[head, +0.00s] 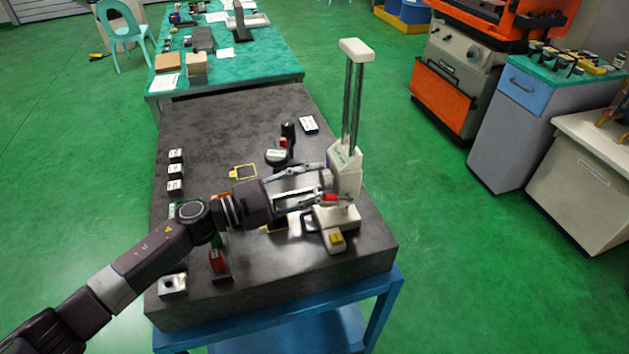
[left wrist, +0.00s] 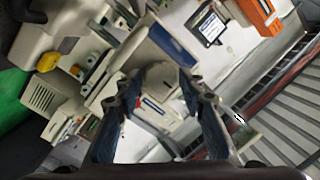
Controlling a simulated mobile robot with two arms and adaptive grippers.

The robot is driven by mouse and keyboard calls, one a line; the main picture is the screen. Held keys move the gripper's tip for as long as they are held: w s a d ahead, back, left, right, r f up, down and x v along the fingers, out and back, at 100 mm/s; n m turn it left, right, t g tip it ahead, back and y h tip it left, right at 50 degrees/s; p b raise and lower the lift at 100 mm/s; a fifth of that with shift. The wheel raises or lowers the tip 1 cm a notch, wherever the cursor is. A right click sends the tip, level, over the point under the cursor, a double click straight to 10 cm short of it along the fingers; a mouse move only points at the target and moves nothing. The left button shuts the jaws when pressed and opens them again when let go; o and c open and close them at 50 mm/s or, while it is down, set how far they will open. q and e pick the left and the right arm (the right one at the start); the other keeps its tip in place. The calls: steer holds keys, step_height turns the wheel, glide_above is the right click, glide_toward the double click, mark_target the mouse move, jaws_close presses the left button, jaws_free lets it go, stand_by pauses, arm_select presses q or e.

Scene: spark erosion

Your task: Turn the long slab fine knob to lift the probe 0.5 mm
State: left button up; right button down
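A pale measuring stand (head: 345,160) with two upright metal columns and a light top cap (head: 356,48) stands near the right edge of the dark slab. Its low base carries a yellow patch (head: 336,238). My left gripper (head: 326,184) reaches in from the left, low at the stand's column foot. Its fingers are spread, and I see nothing clamped between them. In the left wrist view the gripper (left wrist: 160,78) also shows its fingers apart, with pale machine parts beyond. I cannot tell the long slab fine knob or the probe from other parts. My right gripper is out of view.
The dark stone slab (head: 300,265) rests on a blue frame. Small labelled blocks (head: 175,171) line its left side; a red upright piece (head: 217,261) and a metal block (head: 173,284) stand nearer. A black stand (head: 288,132) is behind my gripper. The slab's back left is clear.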

arm_select(q)
steer(key=c, duration=0.9)
steer(key=shift+o, duration=0.2)
steer(key=shift+f+m+b, duration=0.15)
steer(key=shift+m+b, duration=0.25)
steer(key=shift+b, duration=0.15)
steer(key=shift+f+m+b, duration=0.15)
steer(key=shift+m+b, duration=0.45)
steer(key=shift+b, duration=0.15)
steer(key=m+h+b, duration=0.1)
steer(key=m+b, duration=0.5)
steer(key=shift+f+b, duration=0.1)
steer(key=shift+b, duration=0.3)
steer(key=shift+w+m+b, duration=0.1)
steer(key=shift+m+b, duration=1.1)
steer(key=shift+b, duration=0.05)
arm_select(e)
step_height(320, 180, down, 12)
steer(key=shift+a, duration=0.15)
arm_select(q)
steer(key=shift+r, duration=0.2)
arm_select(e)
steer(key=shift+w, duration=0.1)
arm_select(q)
steer(key=o, duration=0.9)
steer(key=shift+c, duration=0.2)
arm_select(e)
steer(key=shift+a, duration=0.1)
